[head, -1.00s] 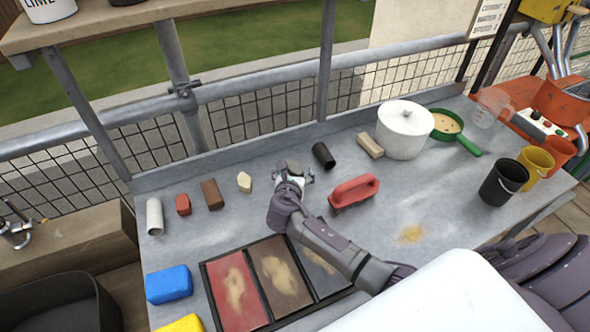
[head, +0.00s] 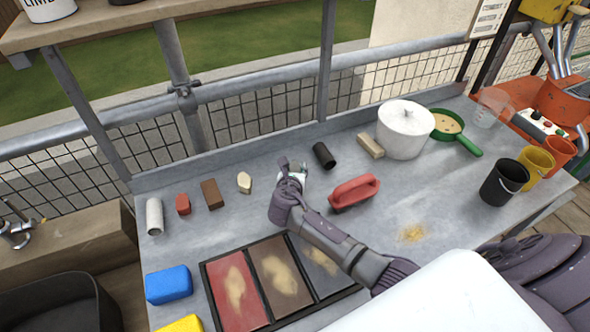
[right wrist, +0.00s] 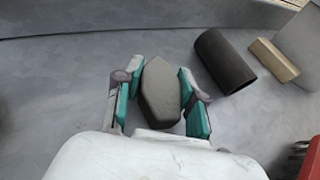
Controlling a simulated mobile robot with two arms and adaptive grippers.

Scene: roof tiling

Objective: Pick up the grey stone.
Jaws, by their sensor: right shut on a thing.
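The grey stone (right wrist: 161,92) is a dark, blunt-ended block in the right wrist view, lying lengthwise between my two fingers. My right gripper (head: 294,168) is over the middle of the grey bench and shut on the stone, with teal pads at its sides in the right wrist view (right wrist: 161,72). In the head view the gripper hides most of the stone. I cannot tell whether the stone is touching the bench or just above it. My left gripper is not in view.
A black tube (head: 323,156) and a tan block (head: 370,145) lie right of the gripper, with a red-handled float (head: 354,191) nearer. A cream stone (head: 244,183), brown block (head: 212,194) and red block (head: 183,204) stand left. A three-part tray (head: 263,323) lies in front.

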